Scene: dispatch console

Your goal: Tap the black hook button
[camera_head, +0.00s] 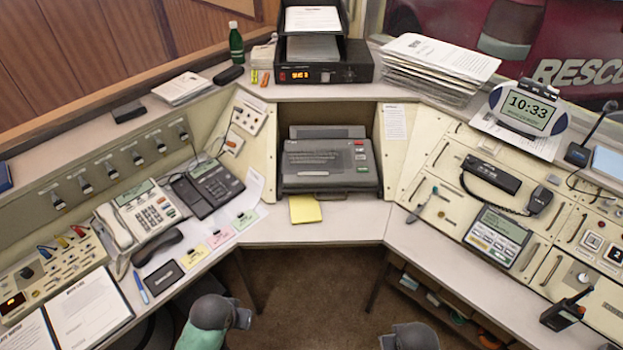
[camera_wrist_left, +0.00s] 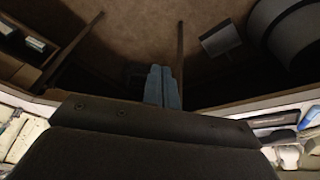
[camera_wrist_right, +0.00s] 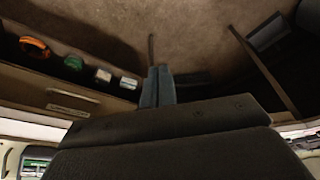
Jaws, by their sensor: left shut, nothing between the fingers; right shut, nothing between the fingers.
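No black hook button can be picked out for certain at this size. A black desk phone (camera_head: 208,187) sits on the left desk wing, with no handset clearly resting on it. A dark handset (camera_head: 158,247) lies on the desk in front of a pale phone (camera_head: 148,214), which has a light handset (camera_head: 114,228) at its left side. My left gripper (camera_wrist_left: 162,70) is shut and empty in the left wrist view, above the floor and away from the phones. My right gripper (camera_wrist_right: 157,71) is shut and empty in the right wrist view, also over the floor.
Coloured notes (camera_head: 219,238), a black pad (camera_head: 164,277) and a blue pen (camera_head: 140,287) lie on the left desk edge. A printer-like machine (camera_head: 330,165) stands in the centre bay. A radio panel (camera_head: 498,237) is at right. The front centre desk is mostly clear.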

